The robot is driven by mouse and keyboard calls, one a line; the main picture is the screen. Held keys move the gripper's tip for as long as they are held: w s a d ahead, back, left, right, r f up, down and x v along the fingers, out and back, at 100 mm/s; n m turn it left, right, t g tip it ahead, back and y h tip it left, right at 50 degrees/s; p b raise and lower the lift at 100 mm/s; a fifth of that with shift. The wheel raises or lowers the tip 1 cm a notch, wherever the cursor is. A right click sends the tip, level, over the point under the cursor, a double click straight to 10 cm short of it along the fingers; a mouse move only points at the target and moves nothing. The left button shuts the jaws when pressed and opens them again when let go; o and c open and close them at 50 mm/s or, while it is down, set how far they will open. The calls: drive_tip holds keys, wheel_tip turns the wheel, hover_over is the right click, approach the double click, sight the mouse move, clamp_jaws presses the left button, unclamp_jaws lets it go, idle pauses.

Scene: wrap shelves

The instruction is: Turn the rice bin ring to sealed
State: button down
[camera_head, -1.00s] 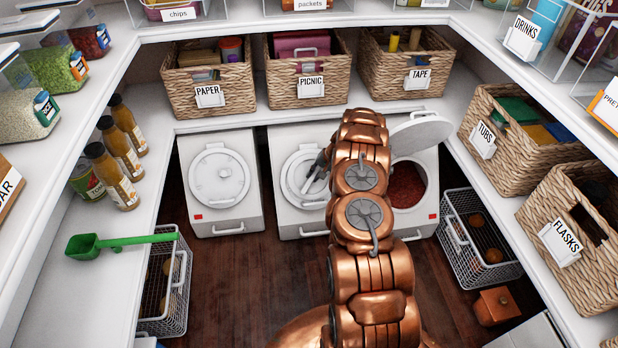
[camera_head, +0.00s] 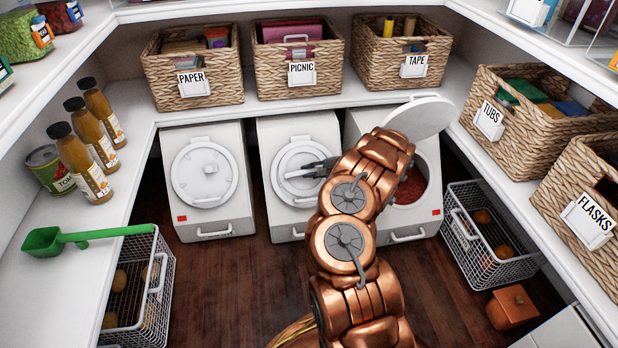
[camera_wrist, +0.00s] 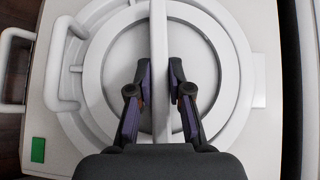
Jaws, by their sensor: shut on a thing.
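The middle white bin (camera_head: 325,125) has a round lid closed on it; no rice label is readable. A ring (camera_head: 282,160) surrounds the lid and also shows in the wrist view (camera_wrist: 96,75), with a loop handle on its left side. A straight bar (camera_wrist: 158,50) crosses the lid. My gripper (camera_wrist: 175,70) is over the lid, its two dark fingers on either side of the bar and shut on it. In the head view my gripper (camera_head: 305,171) reaches in from the right. A green marker (camera_wrist: 38,149) shows on the bin's corner; my arm hides that corner in the head view.
The left bin (camera_head: 240,205) is closed, with a red marker. The right bin (camera_head: 428,160) has its lid (camera_head: 420,117) raised, showing red contents. Wire baskets (camera_head: 490,240) stand at both sides. Shelves with wicker baskets (camera_head: 190,100) surround the bins. A green scoop (camera_head: 50,240) lies on the left shelf.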

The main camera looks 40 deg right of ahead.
drive_tip(key=shift+f+m+t+b, duration=0.1)
drive_tip(key=shift+m+t+b, duration=0.4)
drive_tip(key=shift+m+b, duration=0.1)
drive_tip(key=c, duration=1.1)
unclamp_jaws()
drive_tip(key=shift+s, duration=0.1)
drive_tip(key=v, duration=1.2)
drive_tip(key=shift+a, duration=0.1)
